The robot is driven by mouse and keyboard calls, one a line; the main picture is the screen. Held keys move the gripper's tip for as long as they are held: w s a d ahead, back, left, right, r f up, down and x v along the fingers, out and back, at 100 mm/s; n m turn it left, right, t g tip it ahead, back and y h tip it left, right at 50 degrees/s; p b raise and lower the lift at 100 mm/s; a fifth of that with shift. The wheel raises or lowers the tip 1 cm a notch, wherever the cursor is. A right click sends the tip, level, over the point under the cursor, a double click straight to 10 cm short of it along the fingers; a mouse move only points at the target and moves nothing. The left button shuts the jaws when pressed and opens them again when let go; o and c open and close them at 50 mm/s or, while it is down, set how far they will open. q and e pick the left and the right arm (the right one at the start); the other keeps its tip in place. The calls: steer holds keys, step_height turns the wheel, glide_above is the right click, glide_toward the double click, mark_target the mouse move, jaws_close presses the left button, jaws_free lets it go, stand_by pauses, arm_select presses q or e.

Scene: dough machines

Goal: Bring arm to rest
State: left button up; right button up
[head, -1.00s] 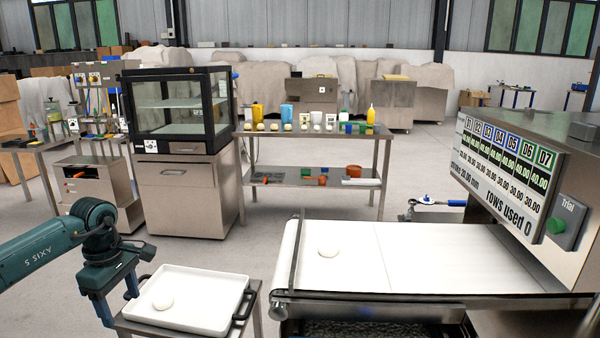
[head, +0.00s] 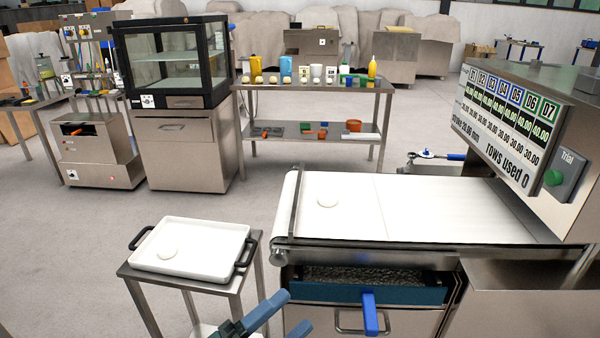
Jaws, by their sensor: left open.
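My left gripper (head: 299,309) shows at the bottom edge of the head view, with its two blue fingers apart and nothing between them. It is in front of the drawer unit under the belt, to the right of the small tray stand. The rest of my left arm is out of the picture. My right gripper is not in view.

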arm_select(q)
steer(key=s+a+f+n+y, duration=0.45)
steer(key=a+n+y, duration=0.2)
steer(key=n, duration=0.55)
steer(key=s+a+f+n+y, duration=0.45)
steer(key=a+n+y, duration=0.2)
steer(key=n, duration=0.55)
steer(key=r+g+p, duration=0.1)
steer(key=p, duration=0.4)
steer(key=w+r+p, duration=0.1)
steer(key=p, duration=0.5)
steer(key=d+r+m+g+y+p, duration=0.1)
steer(key=r+p, duration=0.1)
steer(key=p, duration=0.4)
steer(key=shift+w+g, duration=0.15)
steer(key=shift+g, duration=0.15)
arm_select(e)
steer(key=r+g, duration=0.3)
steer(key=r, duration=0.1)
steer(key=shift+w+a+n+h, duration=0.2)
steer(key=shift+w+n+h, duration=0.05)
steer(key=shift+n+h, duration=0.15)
